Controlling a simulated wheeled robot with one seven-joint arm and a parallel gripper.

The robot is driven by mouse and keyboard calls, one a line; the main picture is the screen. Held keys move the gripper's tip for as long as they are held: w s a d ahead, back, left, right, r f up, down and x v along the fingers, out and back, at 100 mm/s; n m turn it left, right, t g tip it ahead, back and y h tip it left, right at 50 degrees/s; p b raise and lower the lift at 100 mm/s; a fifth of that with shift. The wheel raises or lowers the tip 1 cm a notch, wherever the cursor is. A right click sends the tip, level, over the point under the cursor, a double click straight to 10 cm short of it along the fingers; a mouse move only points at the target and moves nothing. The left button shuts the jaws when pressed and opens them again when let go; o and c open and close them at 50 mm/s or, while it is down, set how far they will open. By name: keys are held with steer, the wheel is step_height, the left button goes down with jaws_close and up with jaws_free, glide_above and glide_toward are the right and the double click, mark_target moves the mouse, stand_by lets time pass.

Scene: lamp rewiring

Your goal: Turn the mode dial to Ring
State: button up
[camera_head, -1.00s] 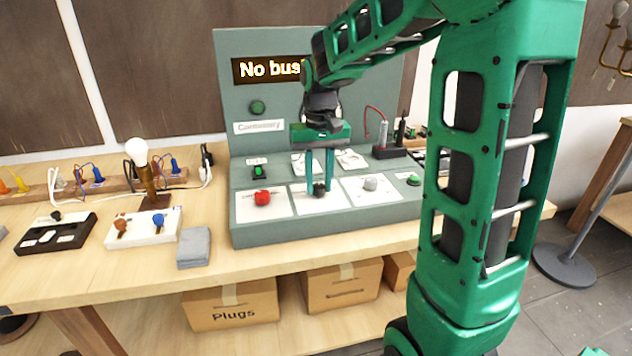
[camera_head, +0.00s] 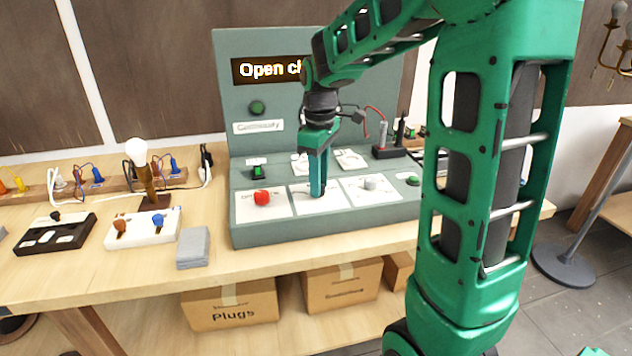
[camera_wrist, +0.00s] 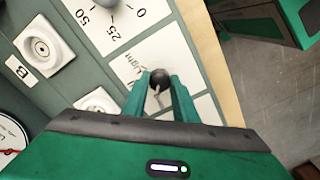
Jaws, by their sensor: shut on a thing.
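The mode dial appears to be the dark round knob (camera_wrist: 158,78) on a white panel in the wrist view, with the word "Light" printed beside it. A pale pointer shows just below the knob, between the fingers. My gripper (camera_wrist: 160,88) is shut on this knob, one finger on each side. In the head view my gripper (camera_head: 317,192) is seen edge-on over the middle white panel (camera_head: 300,203), and its fingers hide the knob. The word "Ring" cannot be made out in either view. The display (camera_head: 268,71) reads "Open ci", the rest hidden by my arm.
A red knob (camera_head: 261,198) is left of my gripper and a light grey knob (camera_head: 370,184) is right of it.

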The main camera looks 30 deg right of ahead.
steer(key=n, duration=0.4)
steer(key=shift+w+r, duration=0.1)
steer(key=shift+w, duration=0.1)
steer(key=shift+n, duration=0.3)
steer(key=o, duration=1)
steer(key=shift+o, duration=0.3)
steer(key=shift+s, duration=0.1)
step_height(320, 180, up, 11)
steer(key=shift+f, duration=0.2)
